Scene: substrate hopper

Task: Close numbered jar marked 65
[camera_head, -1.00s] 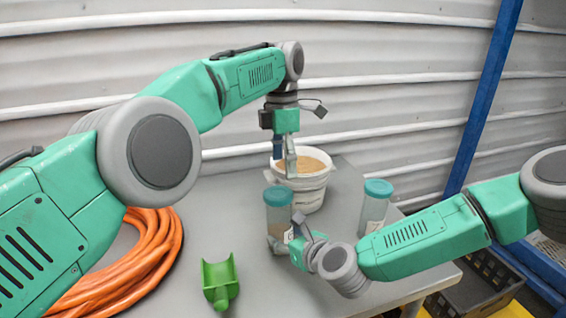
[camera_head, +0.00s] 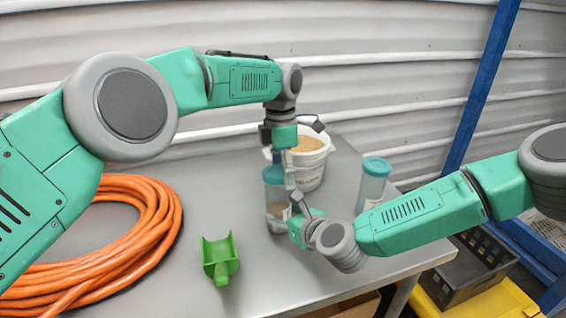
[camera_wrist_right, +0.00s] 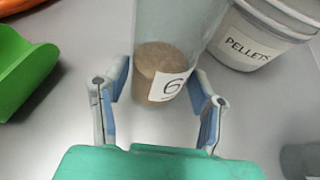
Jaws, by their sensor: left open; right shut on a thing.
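A clear jar (camera_head: 276,212) with brown contents stands on the grey table, with a teal lid (camera_head: 272,175) at its top. Whether the lid is seated cannot be told. In the right wrist view the jar (camera_wrist_right: 172,40) has a white label (camera_wrist_right: 168,86) showing a "6"; any further digit is not readable. My right gripper (camera_wrist_right: 160,92) is shut on the jar's lower body. My left gripper (camera_head: 283,172) points down at the lid, open; its fingers partly cover it, and contact is unclear. A second teal-lidded jar (camera_head: 371,190) stands upright to the right.
A white bucket (camera_head: 310,170) of pellets stands behind the jar, close to my left gripper. A green scoop (camera_head: 220,258) lies at the front left and a coiled orange hose (camera_head: 150,225) at the left. The table's front right edge is near my right arm.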

